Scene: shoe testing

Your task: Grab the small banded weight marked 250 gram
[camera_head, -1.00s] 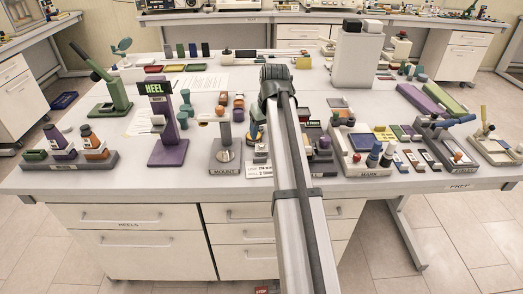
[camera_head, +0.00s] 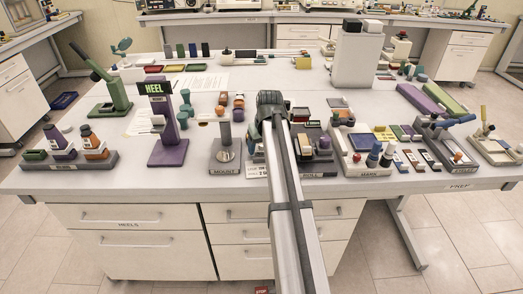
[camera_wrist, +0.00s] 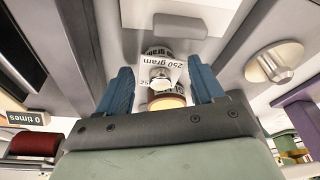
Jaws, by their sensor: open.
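In the wrist view my gripper (camera_wrist: 164,76) is open, with one blue finger on each side of a small banded weight (camera_wrist: 160,69). The weight has a white label reading "250 gram", upside down in this view, and a shiny rounded knob. A tan disc (camera_wrist: 167,102) shows just nearer the palm; I cannot tell whether it belongs to the same piece. The fingers appear apart from the weight. In the head view my arm covers the weight and the fingertips.
The MARK tray (camera_head: 377,172) is to the right. In the wrist view a "0 times" counter (camera_wrist: 25,118) sits at left.

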